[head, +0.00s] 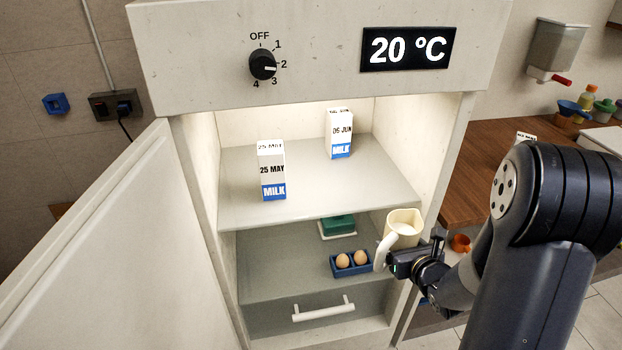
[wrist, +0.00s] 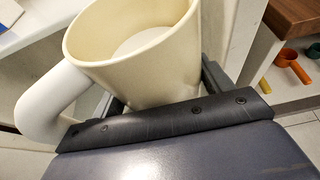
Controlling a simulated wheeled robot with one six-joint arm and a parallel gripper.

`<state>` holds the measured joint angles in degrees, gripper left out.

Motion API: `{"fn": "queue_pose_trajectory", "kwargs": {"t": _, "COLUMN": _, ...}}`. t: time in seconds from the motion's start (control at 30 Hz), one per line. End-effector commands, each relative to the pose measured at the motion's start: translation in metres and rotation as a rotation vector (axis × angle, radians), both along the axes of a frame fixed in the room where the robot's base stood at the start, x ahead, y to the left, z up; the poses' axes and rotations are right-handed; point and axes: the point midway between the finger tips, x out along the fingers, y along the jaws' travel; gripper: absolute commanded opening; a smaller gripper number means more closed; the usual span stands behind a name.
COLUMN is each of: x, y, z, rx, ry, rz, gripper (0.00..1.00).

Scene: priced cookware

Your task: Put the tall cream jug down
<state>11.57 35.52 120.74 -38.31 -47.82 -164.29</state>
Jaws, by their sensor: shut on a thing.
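The tall cream jug (head: 404,225) is held upright or slightly tilted at the right front of the open fridge, near the right side wall. It also fills much of the wrist view (wrist: 150,65), with its white handle (wrist: 48,103) to the left and a pale surface inside. My gripper (head: 392,259) is shut on the jug; in the wrist view its fingers lie on either side of the jug's body. The jug's base is hidden behind my gripper, so I cannot tell whether it touches anything.
The upper fridge shelf (head: 320,195) holds two milk cartons (head: 272,172) (head: 339,135), with bare room at its right. The lower shelf (head: 275,265) holds an egg holder (head: 351,264) and a green-lidded dish (head: 338,226). The fridge door (head: 95,255) stands open at left. A wooden counter (head: 465,180) is at right.

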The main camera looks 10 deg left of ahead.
Motion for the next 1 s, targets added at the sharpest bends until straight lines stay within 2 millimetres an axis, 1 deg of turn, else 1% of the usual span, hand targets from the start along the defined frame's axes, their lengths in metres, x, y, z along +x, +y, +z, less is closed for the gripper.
{"fn": "queue_pose_trajectory", "kwargs": {"t": 0.03, "x": 0.001, "y": -0.001, "z": 0.009, "rx": -0.001, "ry": -0.007, "rz": 0.003, "gripper": 0.36}}
{"fn": "queue_pose_trajectory", "kwargs": {"t": 0.1, "x": 0.002, "y": -0.001, "z": 0.017, "rx": -0.003, "ry": -0.005, "rz": 0.010, "gripper": 0.36}}
{"fn": "queue_pose_trajectory", "kwargs": {"t": 0.27, "x": 0.007, "y": -0.002, "z": 0.049, "rx": -0.005, "ry": -0.010, "rz": 0.039, "gripper": 0.36}}
{"fn": "queue_pose_trajectory", "kwargs": {"t": 0.3, "x": 0.008, "y": -0.002, "z": 0.059, "rx": -0.004, "ry": -0.011, "rz": 0.050, "gripper": 0.36}}
{"fn": "queue_pose_trajectory", "kwargs": {"t": 0.7, "x": 0.021, "y": -0.004, "z": 0.149, "rx": -0.007, "ry": -0.011, "rz": 0.134, "gripper": 0.36}}
{"fn": "queue_pose_trajectory", "kwargs": {"t": 0.9, "x": 0.025, "y": -0.005, "z": 0.187, "rx": -0.008, "ry": -0.007, "rz": 0.168, "gripper": 0.36}}
{"fn": "queue_pose_trajectory", "kwargs": {"t": 1.0, "x": 0.028, "y": -0.005, "z": 0.201, "rx": -0.005, "ry": -0.007, "rz": 0.183, "gripper": 0.36}}
